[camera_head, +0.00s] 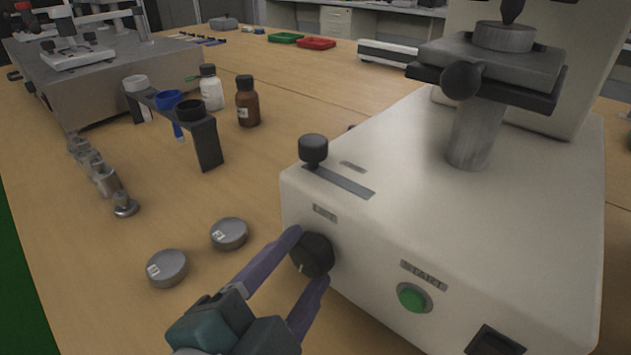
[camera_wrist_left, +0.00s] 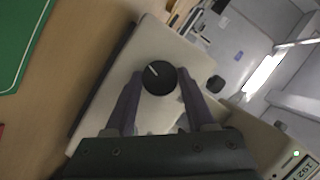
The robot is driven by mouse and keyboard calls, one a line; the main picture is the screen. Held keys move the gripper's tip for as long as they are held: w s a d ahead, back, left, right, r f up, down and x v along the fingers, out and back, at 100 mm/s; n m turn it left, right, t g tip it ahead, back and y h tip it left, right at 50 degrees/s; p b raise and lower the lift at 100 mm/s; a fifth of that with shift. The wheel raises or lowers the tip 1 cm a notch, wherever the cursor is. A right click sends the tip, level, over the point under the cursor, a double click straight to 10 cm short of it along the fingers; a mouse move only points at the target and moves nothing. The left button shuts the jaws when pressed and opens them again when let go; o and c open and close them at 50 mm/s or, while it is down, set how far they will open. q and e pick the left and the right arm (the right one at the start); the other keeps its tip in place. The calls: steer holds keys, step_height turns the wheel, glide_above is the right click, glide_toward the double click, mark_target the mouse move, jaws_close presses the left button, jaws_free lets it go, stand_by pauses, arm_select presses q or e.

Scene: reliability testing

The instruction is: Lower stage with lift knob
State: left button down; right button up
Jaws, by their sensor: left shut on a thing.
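The lift knob (camera_head: 312,255) is a black round dial with a white mark, on the front face of a cream-coloured machine (camera_head: 350,230). My left gripper (camera_head: 308,258) is shut on it, with one purple finger on each side. In the left wrist view the knob (camera_wrist_left: 159,77) sits between the two fingers (camera_wrist_left: 158,92). The stage (camera_head: 492,62) is a grey square platform on a metal column (camera_head: 474,135), raised above the machine's top. A dark pointed tip stands over a small disc on the stage. My right gripper is not in view.
A green START button (camera_head: 412,297) and a black switch (camera_head: 496,341) are right of the knob. A slider lever (camera_head: 313,150) stands on the machine's top. Two metal discs (camera_head: 167,268), several weights, a funnel rack (camera_head: 205,140) and bottles (camera_head: 247,102) stand on the table to the left.

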arm_select(q)
steer(key=n+p, duration=0.1)
steer(key=g+p, duration=0.1)
steer(key=p, duration=0.1)
steer(key=shift+r+n+h, duration=0.3)
steer(key=shift+n+h, duration=0.1)
steer(key=shift+w+a+f+n+g+h+p, duration=0.1)
steer(key=shift+n+g+h+p, duration=0.25)
steer(key=shift+n+p, duration=0.35)
steer(key=shift+n+g+p, duration=0.25)
steer(key=shift+n+p, duration=0.05)
steer(key=shift+n, duration=0.3)
steer(key=shift+h, duration=0.25)
steer(key=shift+c, duration=1.2)
jaws_free()
steer(key=shift+f, duration=0.1)
steer(key=p+v, duration=0.2)
steer(key=v, duration=0.8)
steer(key=shift+p, duration=0.3)
